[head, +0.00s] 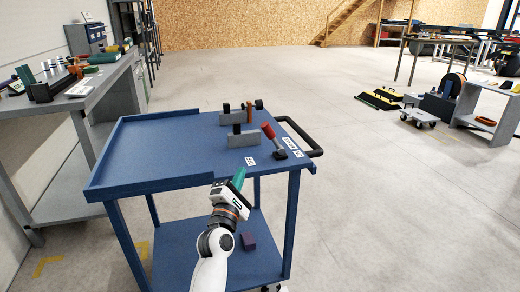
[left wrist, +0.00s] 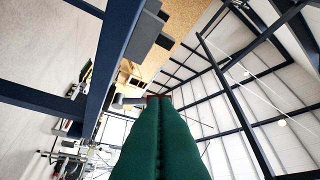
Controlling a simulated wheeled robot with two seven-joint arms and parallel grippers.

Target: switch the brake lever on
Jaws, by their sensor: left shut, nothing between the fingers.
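The brake lever (head: 269,131) has a red grip and leans up and left from a dark base (head: 279,154) on the right part of the blue cart's top. White labels (head: 290,143) lie beside it; their print is too small to read. My left gripper (head: 239,178) has green fingers and is at the cart's near edge, in front of and left of the lever, apart from it. In the left wrist view its fingers (left wrist: 160,110) are pressed together with nothing between them. A grey rod with a dark red end shows just beyond the tips there. My right gripper is not in view.
The blue cart (head: 150,150) has a raised rim at left and a black handle (head: 305,135) at right. A cluttered workbench (head: 85,95) stands at left. Open floor lies behind the cart.

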